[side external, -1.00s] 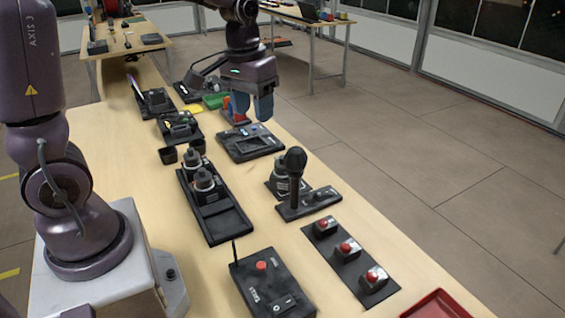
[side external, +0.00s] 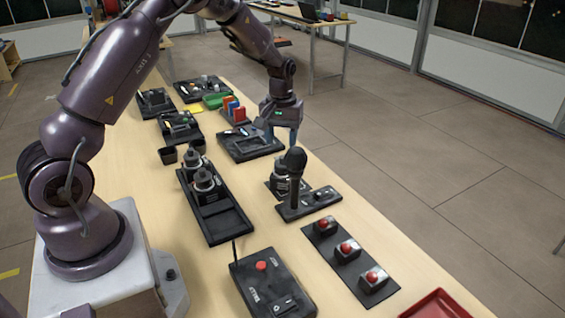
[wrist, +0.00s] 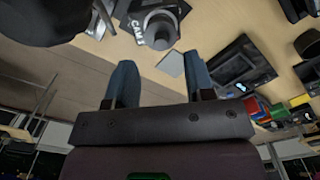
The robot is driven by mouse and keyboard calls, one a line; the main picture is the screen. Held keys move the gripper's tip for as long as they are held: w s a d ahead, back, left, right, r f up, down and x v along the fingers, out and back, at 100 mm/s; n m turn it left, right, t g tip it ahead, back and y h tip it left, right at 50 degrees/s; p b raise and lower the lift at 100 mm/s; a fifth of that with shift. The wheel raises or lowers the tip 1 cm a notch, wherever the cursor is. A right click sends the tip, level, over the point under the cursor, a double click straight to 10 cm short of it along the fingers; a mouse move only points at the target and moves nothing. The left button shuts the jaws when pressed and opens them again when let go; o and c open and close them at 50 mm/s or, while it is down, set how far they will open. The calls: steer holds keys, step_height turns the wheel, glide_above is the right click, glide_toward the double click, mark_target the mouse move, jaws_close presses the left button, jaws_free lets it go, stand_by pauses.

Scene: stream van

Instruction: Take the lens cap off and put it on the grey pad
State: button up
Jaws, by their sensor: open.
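The camera (side external: 277,185) sits on a black base behind the microphone in the side view, partly hidden by it. In the wrist view the camera (wrist: 139,24), with white lettering, is at the top, just beyond the fingertips. A dark grey round piece (wrist: 162,31), seemingly the lens cap, is on its lens. The grey pad (wrist: 171,64) lies on the table beside the camera, between the fingers in the wrist view. I cannot make it out in the side view. My gripper (side external: 282,142) is open and empty, above the table just behind the camera. It also shows in the wrist view (wrist: 160,62).
The black microphone (side external: 295,165) stands upright close in front of the camera. A black tray (side external: 250,144) lies left of my gripper. A panel with red buttons (side external: 347,250) is nearer the viewer, and a black rack (side external: 215,213) stands to the left.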

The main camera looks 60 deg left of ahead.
mark_target(283, 157)
steer(key=shift+w+a+f, duration=0.1)
steer(key=shift+f, duration=0.9)
steer(key=shift+w+a+f, duration=0.1)
steer(key=shift+w+f, duration=0.05)
steer(key=shift+f, duration=0.8)
steer(key=shift+w+a+f, duration=0.1)
steer(key=shift+f, duration=0.9)
jaws_close()
